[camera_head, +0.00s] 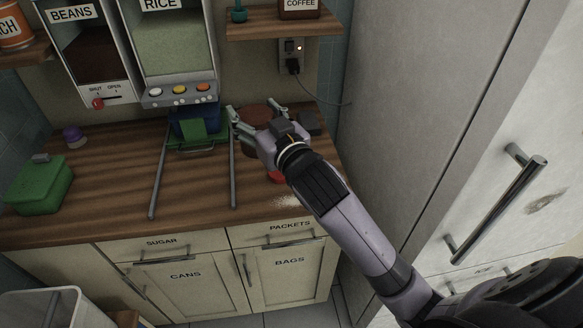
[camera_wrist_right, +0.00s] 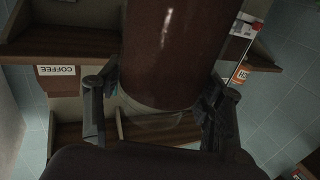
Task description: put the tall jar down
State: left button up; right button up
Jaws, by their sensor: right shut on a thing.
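The tall jar (camera_wrist_right: 170,50) looks dark brown with a clear, glassy end, and stands large between my fingers in the right wrist view. In the head view only part of its brown round body (camera_head: 256,115) shows, between the fingers. My right gripper (camera_head: 257,109) is shut on the jar; its two fingers lie on either side of it in the wrist view (camera_wrist_right: 160,112). The gripper hides the jar's lower part, so I cannot tell whether it touches the counter. My left gripper is not in view.
The wooden counter (camera_head: 110,190) has a green box (camera_head: 40,185), a purple-topped item (camera_head: 74,136), two grey rails (camera_head: 158,180) and a blue-green container (camera_head: 195,130). A red item (camera_head: 276,177) and pale powder (camera_head: 288,200) lie near my wrist. A tall cabinet (camera_head: 420,110) bounds the right.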

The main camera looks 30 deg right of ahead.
notch_tip(320, 180, up, 4)
jog(key=w, duration=0.2)
jog(key=shift+a+f+b, duration=0.1)
jog(key=shift+f+b, duration=0.2)
jog(key=shift+f, duration=9.6)
jog(key=shift+s, duration=0.1)
jog(key=shift+f, duration=0.2)
jog(key=o, duration=1.8)
